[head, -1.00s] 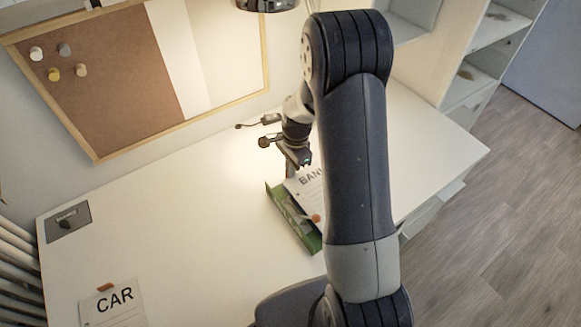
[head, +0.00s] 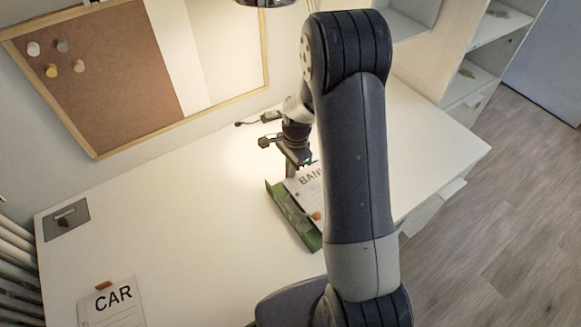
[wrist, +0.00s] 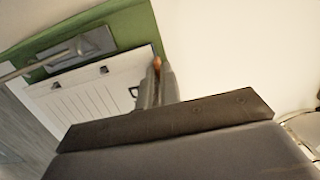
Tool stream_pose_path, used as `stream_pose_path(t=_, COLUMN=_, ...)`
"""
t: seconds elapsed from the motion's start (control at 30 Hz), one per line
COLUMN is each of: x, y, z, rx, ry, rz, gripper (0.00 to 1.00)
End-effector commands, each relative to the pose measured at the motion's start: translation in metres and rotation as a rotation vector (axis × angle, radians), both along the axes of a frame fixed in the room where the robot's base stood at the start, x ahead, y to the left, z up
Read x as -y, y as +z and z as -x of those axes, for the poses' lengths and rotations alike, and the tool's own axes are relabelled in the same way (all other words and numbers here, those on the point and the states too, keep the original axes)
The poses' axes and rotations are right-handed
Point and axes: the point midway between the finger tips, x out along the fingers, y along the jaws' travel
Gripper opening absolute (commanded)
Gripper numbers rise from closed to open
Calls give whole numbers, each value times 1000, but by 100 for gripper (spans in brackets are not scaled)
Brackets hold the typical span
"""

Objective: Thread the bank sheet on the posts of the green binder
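The white bank sheet (head: 306,190) lies over the green binder (head: 291,213) in the head view, partly hidden behind my arm. In the wrist view the sheet (wrist: 100,88) shows two dark marks near its edge, where its holes are. The binder's green cover (wrist: 120,22) and its grey metal plate with a lever (wrist: 92,42) lie just beyond that edge. My gripper (wrist: 156,72) is at the sheet's top corner, its fingers closed around a small orange tab (wrist: 157,63). I cannot tell whether the posts are in the holes. My gripper is also in the head view (head: 291,170).
A CAR sheet (head: 112,305) with an orange tab lies at the desk's front left. A dark grey plate (head: 68,220) is at the left edge. The desk (head: 190,215) between is clear. A cork board (head: 110,80) hangs behind, and a lamp (head: 268,3) is above.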

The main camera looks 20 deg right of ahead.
Motion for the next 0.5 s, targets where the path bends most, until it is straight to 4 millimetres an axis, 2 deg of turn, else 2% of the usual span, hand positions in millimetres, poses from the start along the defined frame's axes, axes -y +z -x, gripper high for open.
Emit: stream_pose_path(t=0.5, x=0, y=-7, z=0, rx=0, ry=0, rz=0, gripper=0)
